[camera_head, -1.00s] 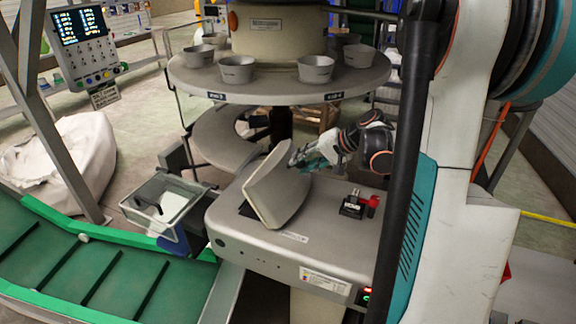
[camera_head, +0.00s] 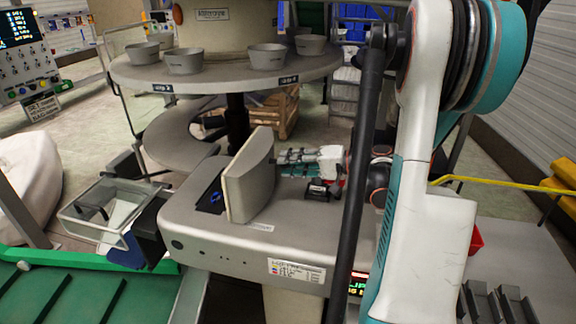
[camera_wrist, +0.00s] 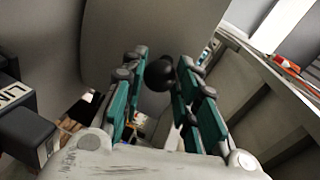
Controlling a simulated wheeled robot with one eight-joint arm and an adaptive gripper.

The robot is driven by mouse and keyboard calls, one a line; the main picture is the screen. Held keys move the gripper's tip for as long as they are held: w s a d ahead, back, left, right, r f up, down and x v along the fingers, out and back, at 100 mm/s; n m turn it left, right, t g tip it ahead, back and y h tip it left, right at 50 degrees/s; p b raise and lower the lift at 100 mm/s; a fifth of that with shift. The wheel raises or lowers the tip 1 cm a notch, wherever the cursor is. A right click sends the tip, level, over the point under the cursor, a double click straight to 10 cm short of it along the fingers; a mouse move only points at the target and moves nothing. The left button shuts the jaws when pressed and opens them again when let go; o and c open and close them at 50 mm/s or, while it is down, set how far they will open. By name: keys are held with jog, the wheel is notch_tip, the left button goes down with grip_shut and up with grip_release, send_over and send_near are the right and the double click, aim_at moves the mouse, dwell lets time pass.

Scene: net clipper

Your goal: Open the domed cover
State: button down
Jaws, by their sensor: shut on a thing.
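The domed cover (camera_head: 248,180) is a beige-grey shell on the grey machine housing (camera_head: 300,240). It stands swung up, close to upright, with a dark opening (camera_head: 210,199) in the housing top to its left. My gripper (camera_head: 282,161) is at the cover's right side, level with its upper part. In the wrist view the cover's smooth face (camera_wrist: 150,30) fills the upper middle. A black round knob (camera_wrist: 160,74) sits between the teal fingers of my gripper (camera_wrist: 165,80), which are shut on it. The knob is hidden in the head view.
A round table (camera_head: 225,85) with several grey cups stands behind the housing. A small dark switch block (camera_head: 320,190) is on the housing, right of the cover. A clear bin (camera_head: 105,210) and a green conveyor (camera_head: 75,290) are at left.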

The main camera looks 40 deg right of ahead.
jog(key=shift+a, duration=0.1)
jog(key=c, duration=1.2)
grip_release()
jog(key=v, duration=1.2)
